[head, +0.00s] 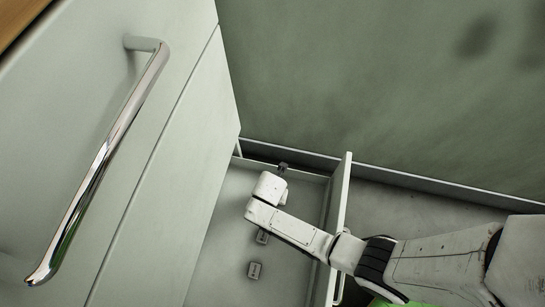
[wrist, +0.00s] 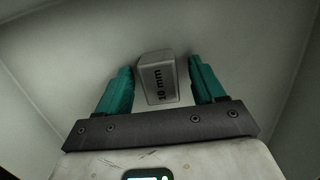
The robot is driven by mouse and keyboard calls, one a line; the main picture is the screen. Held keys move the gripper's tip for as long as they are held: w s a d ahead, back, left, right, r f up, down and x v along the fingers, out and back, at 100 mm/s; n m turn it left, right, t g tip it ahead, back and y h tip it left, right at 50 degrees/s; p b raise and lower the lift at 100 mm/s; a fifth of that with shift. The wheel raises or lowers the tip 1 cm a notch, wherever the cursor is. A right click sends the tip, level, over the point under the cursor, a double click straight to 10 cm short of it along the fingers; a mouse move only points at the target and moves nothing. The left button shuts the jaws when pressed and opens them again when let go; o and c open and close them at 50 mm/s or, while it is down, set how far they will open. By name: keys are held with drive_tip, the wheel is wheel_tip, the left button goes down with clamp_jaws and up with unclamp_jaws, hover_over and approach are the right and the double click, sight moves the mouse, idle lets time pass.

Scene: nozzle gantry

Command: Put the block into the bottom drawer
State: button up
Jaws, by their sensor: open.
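A grey block marked "10 mm" (wrist: 161,82) shows in the wrist view between the two teal fingers of my gripper (wrist: 159,66). My gripper is open, with a gap on each side of the block. In the head view my arm reaches over the open, pale drawer (head: 213,250), and the fingers are hidden.
The pale cabinet front (head: 170,150) with a long chrome handle (head: 100,165) fills the left of the head view. The drawer's front panel (head: 341,190) stands upright under my arm. A low wall edge (head: 430,184) runs along the green wall (head: 390,80).

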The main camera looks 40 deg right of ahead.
wheel_tip(320, 180, up, 12)
drive_tip(key=s+a+p, duration=0.1)
drive_tip(key=p, duration=0.6)
drive_tip(key=shift+a, duration=0.25)
drive_tip(key=shift+r, duration=0.1)
drive_tip(key=s+d+r+m, duration=0.3)
drive_tip(key=r+m, duration=0.3)
drive_tip(key=m, duration=0.2)
drive_tip(key=s+d+r+m+y, duration=0.1)
drive_tip(key=s+d+r+m, duration=0.2)
drive_tip(key=r+m, duration=0.4)
drive_tip(key=s+d+r+m, duration=0.3)
drive_tip(key=s+r+m, duration=0.2)
drive_tip(key=m, duration=0.5)
drive_tip(key=shift+s+r, duration=0.35)
drive_tip(key=shift+r, duration=0.6)
